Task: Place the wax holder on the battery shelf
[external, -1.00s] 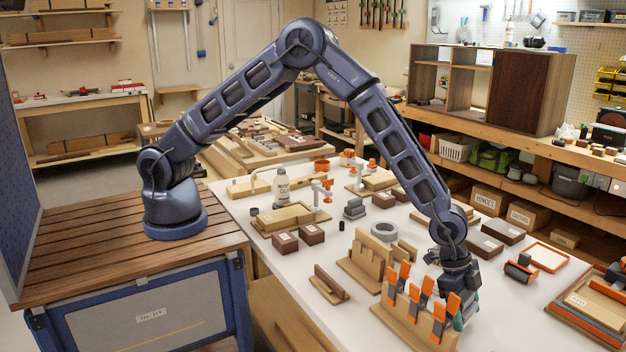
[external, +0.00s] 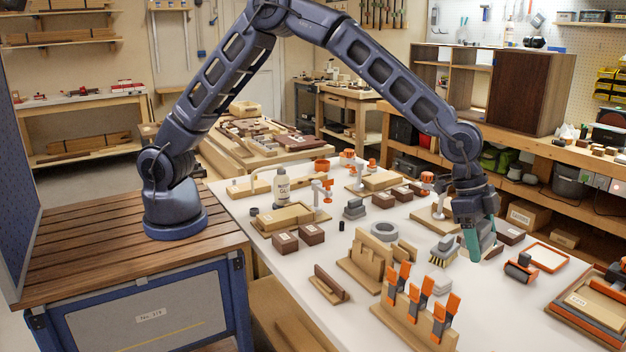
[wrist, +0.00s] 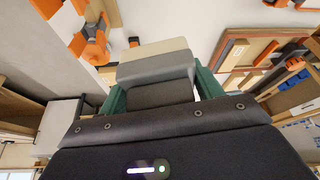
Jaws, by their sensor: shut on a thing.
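My gripper (external: 480,250), with green fingers, is shut above the white table, right of the brush. In the wrist view my gripper (wrist: 158,92) has a finger on each side of a grey block with a cream edge, which appears to be the wax holder (wrist: 155,68). In the external view the held block is mostly hidden by the fingers. A wooden cabinet (external: 531,92) stands on the back bench, with open compartments (external: 462,85) at its left and a dark panel at its right. I cannot tell which compartment is the battery shelf.
A rack with orange clamps (external: 420,305) stands at the table front. An orange-framed tray (external: 547,257) lies at right. The wooden bench (external: 520,147) edge lies between table and cabinet.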

